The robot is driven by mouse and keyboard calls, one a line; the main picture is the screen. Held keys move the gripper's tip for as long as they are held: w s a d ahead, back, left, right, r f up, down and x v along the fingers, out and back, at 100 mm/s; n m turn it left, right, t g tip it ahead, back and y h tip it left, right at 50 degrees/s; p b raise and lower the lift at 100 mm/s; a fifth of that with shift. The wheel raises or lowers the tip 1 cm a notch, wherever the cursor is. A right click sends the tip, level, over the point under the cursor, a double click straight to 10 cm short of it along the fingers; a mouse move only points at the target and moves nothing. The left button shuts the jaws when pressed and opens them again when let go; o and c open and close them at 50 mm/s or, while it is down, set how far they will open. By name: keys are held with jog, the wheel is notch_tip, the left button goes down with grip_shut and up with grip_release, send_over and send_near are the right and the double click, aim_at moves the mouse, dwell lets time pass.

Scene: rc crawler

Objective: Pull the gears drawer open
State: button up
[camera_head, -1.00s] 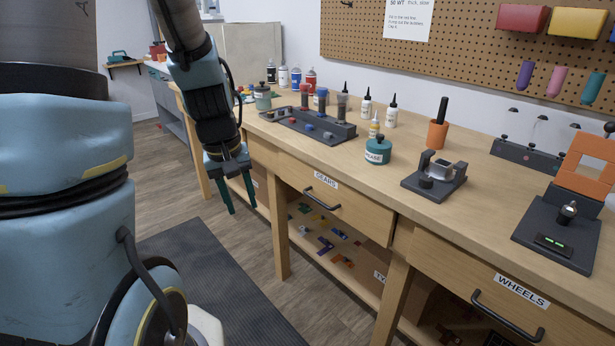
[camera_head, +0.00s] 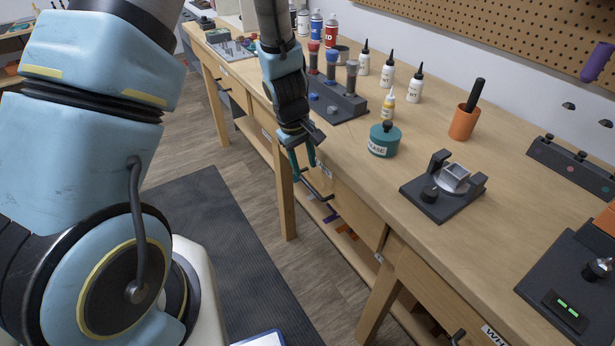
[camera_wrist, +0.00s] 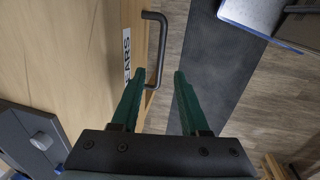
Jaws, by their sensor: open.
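The gears drawer (camera_wrist: 95,50) has a wooden front with a label reading "EARS" in the wrist view, its first letter hidden by a finger. Its dark bar handle (camera_wrist: 160,45) lies just beyond my fingertips in the wrist view. In the head view the handle (camera_head: 318,188) shows partly, close to my gripper (camera_head: 300,162), and the drawer front is seen at a steep angle. My gripper (camera_wrist: 157,78) is open and empty, its two green fingers apart. The handle's near end lies around the gap between the fingertips. I cannot tell whether anything touches.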

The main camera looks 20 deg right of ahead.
aim_at(309, 185)
jog(key=f, duration=0.3)
jog(key=d+f, duration=0.1)
jog(key=f, duration=0.2)
jog(key=shift+w+d+f, duration=0.1)
jog(key=shift+f, duration=0.1)
jog(key=shift+c, duration=0.4)
grip_shut()
dwell(0.8)
